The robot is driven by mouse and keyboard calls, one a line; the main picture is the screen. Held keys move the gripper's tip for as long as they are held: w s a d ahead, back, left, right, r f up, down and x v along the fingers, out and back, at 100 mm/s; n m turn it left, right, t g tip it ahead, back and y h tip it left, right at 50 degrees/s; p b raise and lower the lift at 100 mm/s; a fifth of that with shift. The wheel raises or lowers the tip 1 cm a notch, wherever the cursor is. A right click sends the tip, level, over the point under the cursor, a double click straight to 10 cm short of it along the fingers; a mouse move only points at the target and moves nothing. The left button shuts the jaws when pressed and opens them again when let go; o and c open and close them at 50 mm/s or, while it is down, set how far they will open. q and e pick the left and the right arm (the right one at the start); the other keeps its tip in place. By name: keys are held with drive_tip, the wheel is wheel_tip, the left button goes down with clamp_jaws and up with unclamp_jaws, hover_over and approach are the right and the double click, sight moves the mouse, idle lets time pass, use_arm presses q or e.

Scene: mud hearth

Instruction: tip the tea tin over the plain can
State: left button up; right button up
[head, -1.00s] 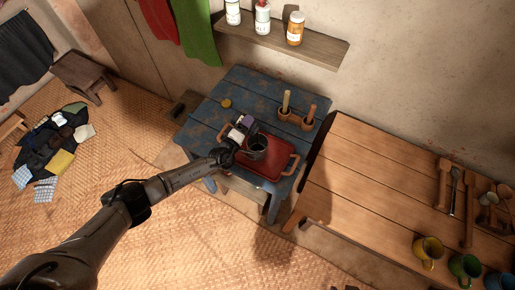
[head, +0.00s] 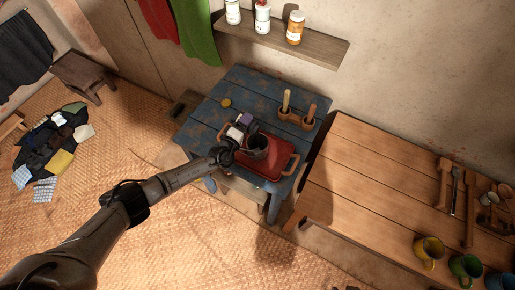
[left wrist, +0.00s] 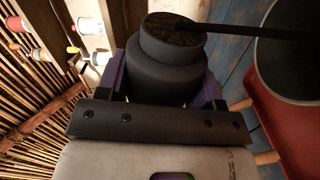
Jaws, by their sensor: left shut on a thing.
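My left gripper (head: 243,128), with purple fingers, is shut on the dark grey tea tin (left wrist: 165,70). The tin is tilted onto its side, and its mouth shows dark contents in the left wrist view. A dark streak that looks like falling tea runs from the mouth across the opening of the plain can (left wrist: 262,75). In the head view the plain can (head: 258,150) is grey and open-topped, and stands upright on the red tray (head: 262,168), with the gripper and tin just above and behind it. How much is inside the can is hidden. My right gripper is not in view.
The tray sits on the blue table (head: 225,105). A small yellow lid (head: 226,103) lies near the back left, and two wooden holders (head: 297,115) stand at the right. A wooden bench (head: 365,180) with mugs and utensils adjoins. A shelf (head: 285,42) with bottles hangs above.

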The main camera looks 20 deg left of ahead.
use_arm(q)
drive_tip(key=n, duration=0.2)
drive_tip(key=n+b, duration=0.1)
drive_tip(key=n, duration=0.1)
drive_tip(key=shift+r, duration=0.25)
drive_tip(key=n, duration=0.1)
drive_tip(key=r+n, duration=0.1)
drive_tip(key=n, duration=0.1)
drive_tip(key=shift+b, duration=0.4)
drive_tip(key=n, duration=0.1)
drive_tip(key=n+b, duration=0.1)
drive_tip(key=n, duration=0.1)
drive_tip(key=shift+r, duration=0.25)
drive_tip(key=shift+r+n, duration=0.25)
drive_tip(key=shift+n, duration=0.75)
drive_tip(key=n, duration=0.2)
drive_tip(key=r+n, duration=0.1)
drive_tip(key=shift+n, duration=0.4)
drive_tip(key=n, duration=0.1)
drive_tip(key=r+n, duration=0.1)
drive_tip(key=shift+r+n, duration=0.3)
drive_tip(key=shift+n, duration=0.1)
drive_tip(key=shift+r+n, duration=0.25)
drive_tip(key=shift+n, duration=0.55)
